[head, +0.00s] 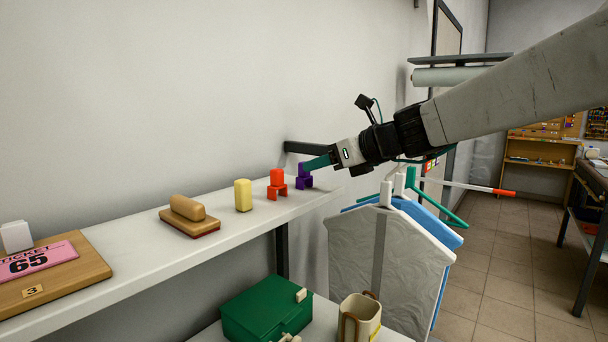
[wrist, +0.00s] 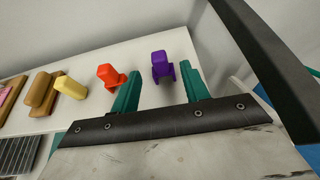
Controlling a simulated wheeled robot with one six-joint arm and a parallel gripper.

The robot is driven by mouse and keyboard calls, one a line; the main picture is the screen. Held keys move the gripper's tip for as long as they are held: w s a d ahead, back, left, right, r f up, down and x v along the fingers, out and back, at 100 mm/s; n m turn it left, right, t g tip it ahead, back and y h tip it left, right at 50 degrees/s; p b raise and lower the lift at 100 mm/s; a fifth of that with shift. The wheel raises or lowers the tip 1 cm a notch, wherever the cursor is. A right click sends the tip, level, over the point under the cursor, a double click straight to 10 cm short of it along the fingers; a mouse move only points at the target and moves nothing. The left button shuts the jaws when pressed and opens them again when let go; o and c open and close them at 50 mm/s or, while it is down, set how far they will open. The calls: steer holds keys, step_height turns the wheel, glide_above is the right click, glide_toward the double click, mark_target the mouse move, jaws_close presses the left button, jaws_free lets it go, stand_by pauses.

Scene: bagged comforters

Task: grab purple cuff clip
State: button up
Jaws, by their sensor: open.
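The purple cuff clip (head: 304,178) stands on the white shelf near its right end, just right of an orange-red clip (head: 278,184). My gripper (head: 318,162) is at the clip in the head view and partly overlaps it. The orange-red clip (wrist: 110,75) is left of the left finger.
A yellow block (head: 243,195), a wooden brush (head: 189,214) and a board with a pink ticket (head: 40,262) stand farther left on the shelf (head: 130,282). Bagged hangers (head: 375,270) hang at right.

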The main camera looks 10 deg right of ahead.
mark_target(304, 176)
steer(key=x, duration=0.5)
steer(key=shift+w+a+f, duration=0.15)
steer(key=shift+w+a, duration=0.05)
steer(key=shift+w, duration=0.05)
jaws_close()
